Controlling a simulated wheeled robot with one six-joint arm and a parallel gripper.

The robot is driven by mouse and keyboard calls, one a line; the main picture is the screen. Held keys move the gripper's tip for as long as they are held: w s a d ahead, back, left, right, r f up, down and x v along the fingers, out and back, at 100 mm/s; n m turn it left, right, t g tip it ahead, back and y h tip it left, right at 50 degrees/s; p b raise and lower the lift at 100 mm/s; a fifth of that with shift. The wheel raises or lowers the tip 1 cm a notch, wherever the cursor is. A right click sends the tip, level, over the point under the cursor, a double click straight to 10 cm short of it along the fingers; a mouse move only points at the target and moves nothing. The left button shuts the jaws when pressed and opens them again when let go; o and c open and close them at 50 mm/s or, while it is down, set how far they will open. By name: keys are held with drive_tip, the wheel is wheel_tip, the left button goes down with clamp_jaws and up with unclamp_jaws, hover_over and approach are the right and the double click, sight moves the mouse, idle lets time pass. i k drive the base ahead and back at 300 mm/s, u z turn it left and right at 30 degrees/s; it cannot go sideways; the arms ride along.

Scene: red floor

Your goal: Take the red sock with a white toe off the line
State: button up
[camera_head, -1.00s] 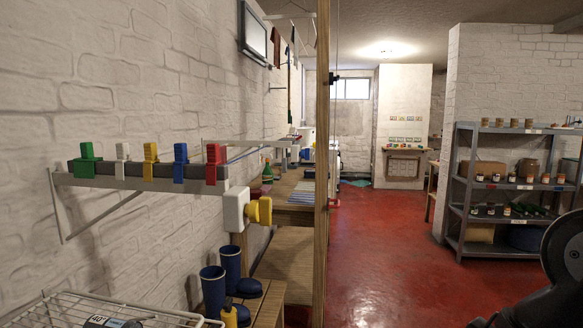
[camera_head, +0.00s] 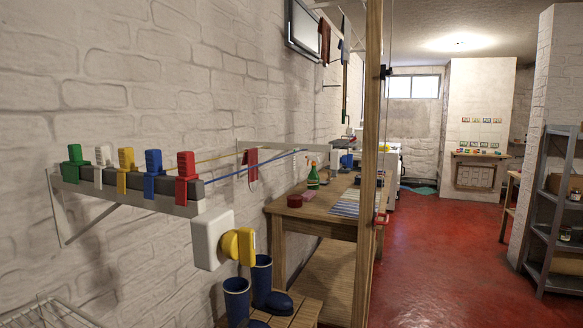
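My gripper is not in view.
A rail on the left wall carries green, white, yellow, blue and red clamps (camera_head: 187,178). Below are a white box with a yellow knob (camera_head: 238,245) and blue boots (camera_head: 262,285). A wooden post (camera_head: 368,160) stands before the workbench (camera_head: 318,219). Red floor (camera_head: 450,250) is open at right.

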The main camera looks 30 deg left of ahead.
sight(250, 158)
drive_tip(key=i, duration=1.75)
drive_tip(key=u, duration=0.85)
drive_tip(key=i, duration=0.95)
drive_tip(key=u, duration=0.95)
